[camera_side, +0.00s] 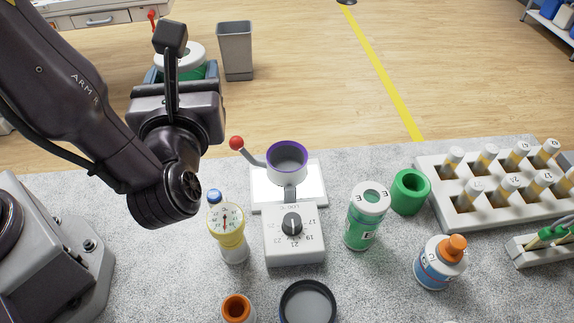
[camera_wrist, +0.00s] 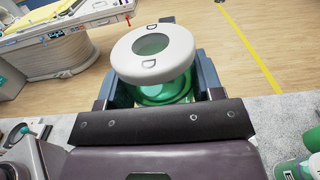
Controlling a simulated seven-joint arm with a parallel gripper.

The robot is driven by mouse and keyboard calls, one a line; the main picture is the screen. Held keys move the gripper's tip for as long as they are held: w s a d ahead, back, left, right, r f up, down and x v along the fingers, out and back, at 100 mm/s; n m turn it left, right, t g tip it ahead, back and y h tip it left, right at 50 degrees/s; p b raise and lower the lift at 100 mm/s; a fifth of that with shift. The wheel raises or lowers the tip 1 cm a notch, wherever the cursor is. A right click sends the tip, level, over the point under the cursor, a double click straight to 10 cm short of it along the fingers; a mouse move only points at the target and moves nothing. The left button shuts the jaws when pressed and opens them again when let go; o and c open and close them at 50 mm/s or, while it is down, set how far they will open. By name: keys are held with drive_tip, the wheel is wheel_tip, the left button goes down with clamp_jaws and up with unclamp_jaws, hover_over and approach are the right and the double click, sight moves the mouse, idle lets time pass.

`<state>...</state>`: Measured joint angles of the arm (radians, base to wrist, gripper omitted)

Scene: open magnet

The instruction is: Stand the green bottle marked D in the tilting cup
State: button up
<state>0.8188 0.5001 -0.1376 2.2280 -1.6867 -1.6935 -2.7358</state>
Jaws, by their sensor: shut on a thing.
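The green bottle marked D (camera_wrist: 152,57) has a wide white ring-shaped top with a D mark. It also shows in the side view (camera_side: 185,57), partly hidden by my arm, above the bench's far left edge. My gripper (camera_wrist: 155,82) is shut on its green body, with one dark finger on each side. The tilting cup (camera_side: 287,160) is a grey cup with a purple rim, its mouth facing mostly up, on a white stand. A lever with a red ball (camera_side: 236,143) joins its left side. The held bottle is apart from the cup, up and left of it.
A dial box (camera_side: 293,240) stands in front of the cup, with a yellow gauge-topped bottle (camera_side: 227,225) to its left. To the right are a green bottle marked E (camera_side: 363,220), a green ring (camera_side: 410,191), an orange-capped bottle (camera_side: 439,264) and a vial rack (camera_side: 460,220).

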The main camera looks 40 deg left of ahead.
wheel_tip(320, 180, down, 2)
drive_tip(key=shift+w+f, duration=0.1)
drive_tip(key=w+d+f, duration=0.3)
drive_tip(key=w+f, duration=0.1)
drive_tip(key=w, duration=0.4)
hover_over(270, 155)
drive_tip(key=d, duration=0.3)
wheel_tip(270, 155, down, 5)
drive_tip(key=shift+w+d+f, duration=0.1)
drive_tip(key=shift+w+f, duration=0.2)
drive_tip(key=shift+f, duration=0.7)
drive_tip(key=shift+w+d+f, duration=0.1)
drive_tip(key=shift+w+f, duration=0.15)
drive_tip(key=shift+f, duration=0.75)
drive_tip(key=shift+f, duration=0.2)
drive_tip(key=o, duration=1.1)
drive_tip(key=shift+f, duration=0.1)
drive_tip(key=shift+o, duration=0.2)
